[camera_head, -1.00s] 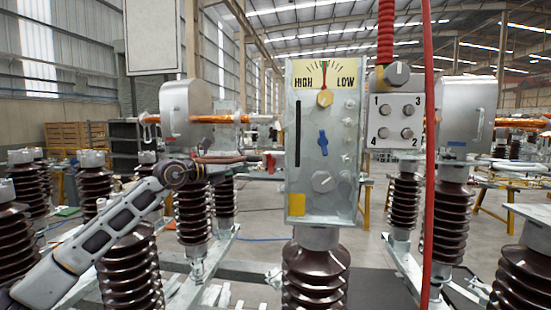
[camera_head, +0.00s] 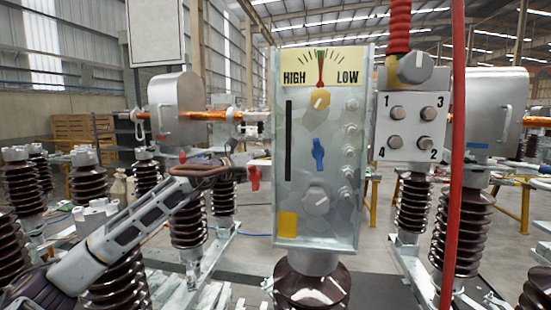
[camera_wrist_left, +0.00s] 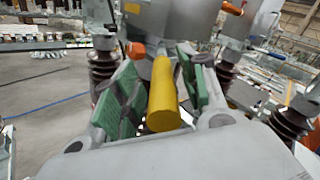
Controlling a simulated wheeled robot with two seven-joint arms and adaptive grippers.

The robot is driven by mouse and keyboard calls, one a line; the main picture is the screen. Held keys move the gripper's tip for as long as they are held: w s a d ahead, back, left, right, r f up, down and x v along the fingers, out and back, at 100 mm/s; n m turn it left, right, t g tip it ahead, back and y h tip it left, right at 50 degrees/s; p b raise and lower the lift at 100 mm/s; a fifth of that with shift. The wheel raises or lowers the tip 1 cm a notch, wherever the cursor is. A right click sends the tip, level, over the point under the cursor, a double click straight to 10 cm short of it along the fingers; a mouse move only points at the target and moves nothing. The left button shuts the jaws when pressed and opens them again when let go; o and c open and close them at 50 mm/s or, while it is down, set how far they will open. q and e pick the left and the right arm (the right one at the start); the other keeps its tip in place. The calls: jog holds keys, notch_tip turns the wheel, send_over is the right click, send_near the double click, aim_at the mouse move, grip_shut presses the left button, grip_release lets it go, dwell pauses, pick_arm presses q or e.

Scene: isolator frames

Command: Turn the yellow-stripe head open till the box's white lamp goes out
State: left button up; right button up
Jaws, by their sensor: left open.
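The upright metal box (camera_head: 335,215) has a HIGH/LOW dial (camera_head: 320,66) with its pointer near the middle. On its face are a yellow knob (camera_head: 320,99), a blue knob (camera_head: 318,152) and a grey knob (camera_head: 317,200). I cannot clearly tell which fitting is the white lamp or its state. My left gripper (camera_head: 255,157) is left of the box, near a red handle (camera_head: 254,178). In the left wrist view its green-padded fingers are open around a yellow cylinder (camera_wrist_left: 163,105), with gaps at both sides. I see no stripe. My right gripper is not in view.
Right of the box is a panel with grey heads numbered 1 to 4 (camera_head: 410,128) and a grey knob (camera_head: 415,68). A red cable (camera_head: 457,150) hangs in front. Ribbed brown insulators (camera_head: 465,235) stand around. An orange part (camera_wrist_left: 135,50) is beyond the left finger.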

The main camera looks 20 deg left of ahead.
pick_arm(q)
jog(key=shift+w+d, duration=0.15)
jog(key=shift+w, duration=0.15)
jog(key=shift+s+r, duration=0.1)
jog(key=shift+s, duration=0.05)
grip_shut()
